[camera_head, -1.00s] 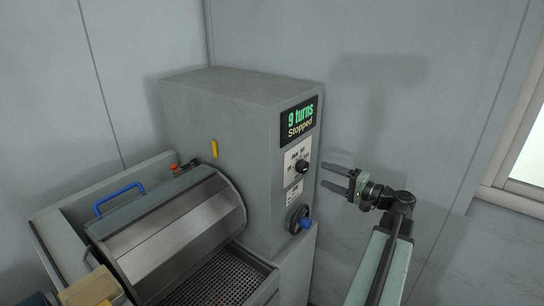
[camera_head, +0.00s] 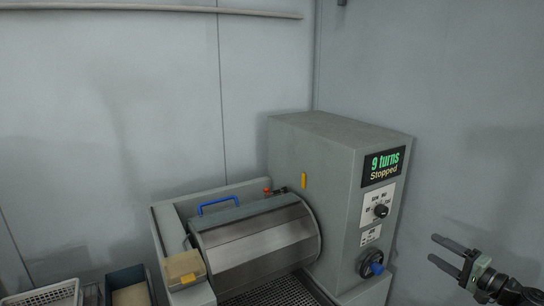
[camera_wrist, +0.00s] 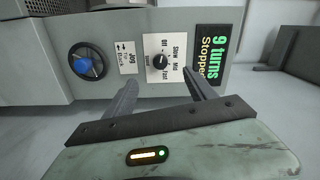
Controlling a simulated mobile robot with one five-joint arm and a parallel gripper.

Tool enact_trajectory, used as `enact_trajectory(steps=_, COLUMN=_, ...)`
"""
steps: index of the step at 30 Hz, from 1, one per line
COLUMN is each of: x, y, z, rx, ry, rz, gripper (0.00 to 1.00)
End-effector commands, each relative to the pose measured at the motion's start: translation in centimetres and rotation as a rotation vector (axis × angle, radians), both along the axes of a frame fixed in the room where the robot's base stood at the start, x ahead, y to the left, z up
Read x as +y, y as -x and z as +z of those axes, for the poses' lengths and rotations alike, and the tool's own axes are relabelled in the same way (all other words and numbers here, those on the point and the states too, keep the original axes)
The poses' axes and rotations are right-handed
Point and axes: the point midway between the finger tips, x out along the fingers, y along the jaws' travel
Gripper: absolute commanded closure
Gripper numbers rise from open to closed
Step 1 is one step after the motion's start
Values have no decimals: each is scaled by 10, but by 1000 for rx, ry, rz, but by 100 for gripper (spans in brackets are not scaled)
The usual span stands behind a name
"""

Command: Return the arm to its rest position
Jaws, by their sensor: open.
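My gripper (camera_head: 440,251) is open and empty at the lower right of the head view, to the right of the grey machine (camera_head: 338,135) and apart from it. In the wrist view my gripper's two fingers (camera_wrist: 160,92) are spread, with the machine's control face beyond them. The speed dial (camera_wrist: 159,61) shows between the fingertips. It also shows in the head view (camera_head: 381,211). The display (camera_head: 384,167) reads "9 turns, Stopped". Most of my arm is out of the head view.
A blue-knobbed handwheel (camera_head: 373,265) is low on the machine's face. The metal drum cover (camera_head: 255,245) has a blue handle (camera_head: 217,205). A yellow-topped box (camera_head: 184,268), a dark bin (camera_head: 129,285) and a white basket (camera_head: 45,294) stand at left. Walls close in behind.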

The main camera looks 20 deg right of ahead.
Motion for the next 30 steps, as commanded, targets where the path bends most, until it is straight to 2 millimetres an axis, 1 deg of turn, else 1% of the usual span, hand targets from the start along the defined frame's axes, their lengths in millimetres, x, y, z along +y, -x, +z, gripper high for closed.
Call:
enact_trajectory(steps=2, x=3, y=-3, z=-1, rx=5, ry=1, rz=6, gripper=35)
enact_trajectory(steps=8, x=30, y=-27, z=-19, rx=77, ry=19, rz=66, gripper=35)
enact_trajectory(steps=11, x=47, y=-40, z=-30, rx=120, ry=33, rz=103, gripper=35)
enact_trajectory(steps=14, x=71, y=-57, z=-43, rx=174, ry=52, rz=151, gripper=35)
enact_trajectory(steps=17, x=100, y=-75, z=-60, rx=242, ry=80, rz=211, gripper=35)
enact_trajectory(steps=20, x=138, y=-93, z=-80, rx=326, ry=118, rz=284, gripper=35)
enact_trajectory(steps=23, x=188, y=-112, z=-108, rx=435, ry=183, rz=382, gripper=35)
enact_trajectory(steps=24, x=215, y=-119, z=-121, rx=490, ry=221, rz=431, gripper=35)
enact_trajectory(steps=26, x=259, y=-128, z=-143, rx=585, ry=294, rz=514, gripper=35)
enact_trajectory(steps=27, x=288, y=-130, z=-159, rx=650, ry=355, rz=570, gripper=35)
enact_trajectory(steps=29, x=329, y=-131, z=-179, rx=745, ry=452, rz=645, gripper=35)
enact_trajectory(steps=30, x=353, y=-129, z=-192, rx=803, ry=524, rz=692, gripper=35)
